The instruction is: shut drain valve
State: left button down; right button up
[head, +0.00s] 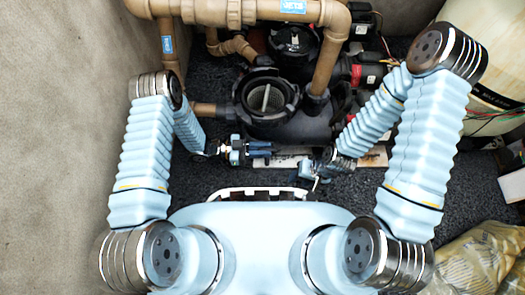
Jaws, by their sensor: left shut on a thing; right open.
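My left gripper (266,148) reaches in from the left, just below the front of the black pump housing (285,128). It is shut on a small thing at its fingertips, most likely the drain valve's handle. The fingers hide most of it, so I cannot make out the valve's shape or its angle. My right gripper (305,172) is open, lower and to the right, above the dark gravelly floor, and holds nothing that I can see.
The pump's round strainer pot (266,97) stands behind my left gripper. Tan pipes (225,12) run above and beside it. A pale board (372,157) lies on the floor. A large tank (497,55) stands at the right, sacks (478,262) at lower right, and a wall (60,120) at left.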

pick_arm(q)
jog(key=c, duration=1.4)
grip_release()
jog(key=a, duration=0.7)
jog(key=shift+a+p, duration=0.3)
jog(key=shift+p, duration=0.1)
